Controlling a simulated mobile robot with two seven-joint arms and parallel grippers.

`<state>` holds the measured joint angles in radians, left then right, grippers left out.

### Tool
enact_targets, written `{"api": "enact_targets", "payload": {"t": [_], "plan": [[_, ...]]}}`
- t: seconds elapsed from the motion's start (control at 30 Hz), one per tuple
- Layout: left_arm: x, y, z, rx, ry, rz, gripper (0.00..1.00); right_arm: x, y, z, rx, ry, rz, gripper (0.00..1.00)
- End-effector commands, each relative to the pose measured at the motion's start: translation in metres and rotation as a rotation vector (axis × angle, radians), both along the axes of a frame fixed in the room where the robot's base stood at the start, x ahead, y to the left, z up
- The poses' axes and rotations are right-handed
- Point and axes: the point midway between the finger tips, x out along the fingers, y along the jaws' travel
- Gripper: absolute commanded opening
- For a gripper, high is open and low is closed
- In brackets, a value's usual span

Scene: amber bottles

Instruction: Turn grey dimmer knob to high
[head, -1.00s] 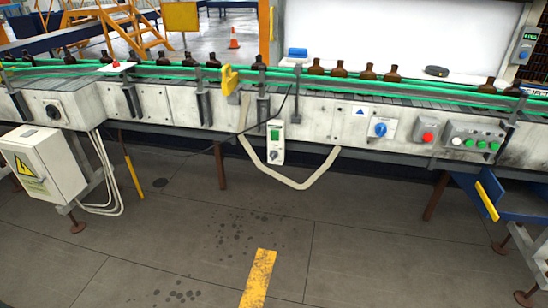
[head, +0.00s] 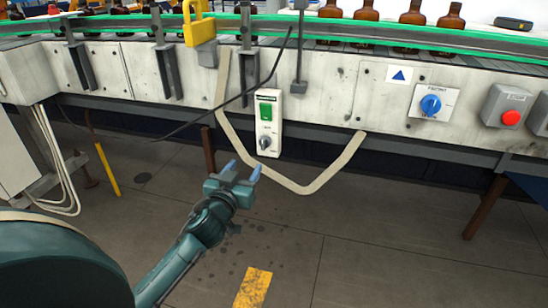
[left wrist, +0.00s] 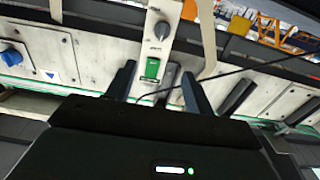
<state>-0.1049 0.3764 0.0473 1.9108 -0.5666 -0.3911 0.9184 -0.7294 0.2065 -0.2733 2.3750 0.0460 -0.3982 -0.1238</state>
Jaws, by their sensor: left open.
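The grey dimmer knob (head: 265,142) sits low on a white control box (head: 268,124) fixed to the conveyor's front panel. A green switch (head: 266,108) is above it. My left gripper (head: 242,171) is open and empty, below and a little left of the knob in the head view, apart from it. The left wrist view is turned over: the knob (left wrist: 161,30) shows above the green switch (left wrist: 152,68), and the open fingers (left wrist: 158,72) frame the lower part of the box. The knob's scale is too small to read. My right gripper is not in view.
A beige cable (head: 300,188) loops below the box, near my left gripper. A blue rotary knob (head: 430,105) and a red button (head: 511,117) are on the panel at right. Brown bottles (head: 365,10) stand on the conveyor. The floor in front is clear.

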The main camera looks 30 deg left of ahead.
Motion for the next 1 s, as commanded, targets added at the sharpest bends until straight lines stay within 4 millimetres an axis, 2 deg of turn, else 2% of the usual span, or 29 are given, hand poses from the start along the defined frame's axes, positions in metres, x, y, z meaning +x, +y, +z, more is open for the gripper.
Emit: {"api": "enact_targets", "payload": {"t": [0.03, 0.27, 0.7, 0.83, 1.0], "plan": [[0.001, 0.001, -0.009, 0.000, -0.004, 0.002, 0.53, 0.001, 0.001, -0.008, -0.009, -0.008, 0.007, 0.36], [0.013, 0.005, -0.008, 0.001, -0.008, 0.003, 0.53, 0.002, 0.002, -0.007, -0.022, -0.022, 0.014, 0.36], [0.096, 0.025, -0.009, 0.001, -0.007, 0.004, 0.53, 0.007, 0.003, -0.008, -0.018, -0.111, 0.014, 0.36], [0.114, 0.029, -0.009, 0.000, -0.005, 0.004, 0.53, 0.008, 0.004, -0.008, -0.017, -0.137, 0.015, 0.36], [0.126, 0.032, -0.009, -0.001, -0.005, 0.003, 0.53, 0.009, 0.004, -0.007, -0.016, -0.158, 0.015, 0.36]]}}
